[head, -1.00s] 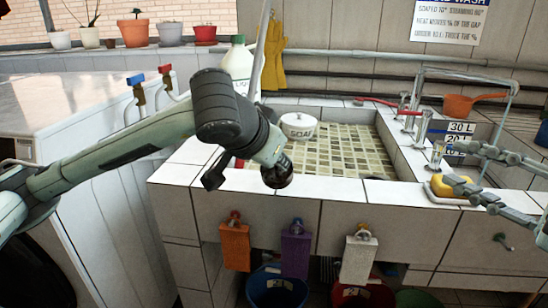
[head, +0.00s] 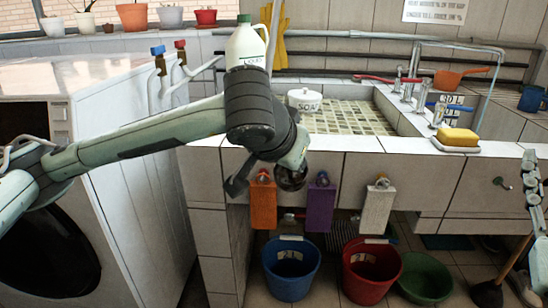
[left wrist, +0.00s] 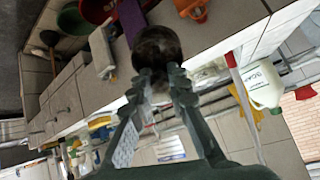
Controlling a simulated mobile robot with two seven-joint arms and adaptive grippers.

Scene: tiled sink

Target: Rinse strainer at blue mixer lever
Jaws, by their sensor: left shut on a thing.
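My left gripper (left wrist: 161,80) is shut on a dark round thing, which looks like the strainer (left wrist: 158,47), in the left wrist view. In the head view, my left forearm hides most of this gripper, in front of the sink's front wall. The blue mixer lever (head: 437,106) is on the tap at the right side of the tiled sink (head: 350,118), beyond and to the right of my left gripper. My right gripper (head: 531,168) is only partly visible at the right edge; its opening is unclear.
A soap pot (head: 305,101) and a white bottle (head: 246,48) stand behind my left arm. A yellow sponge (head: 458,138) lies on the right ledge. Hanging cloths and buckets (head: 290,268) are below the front edge.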

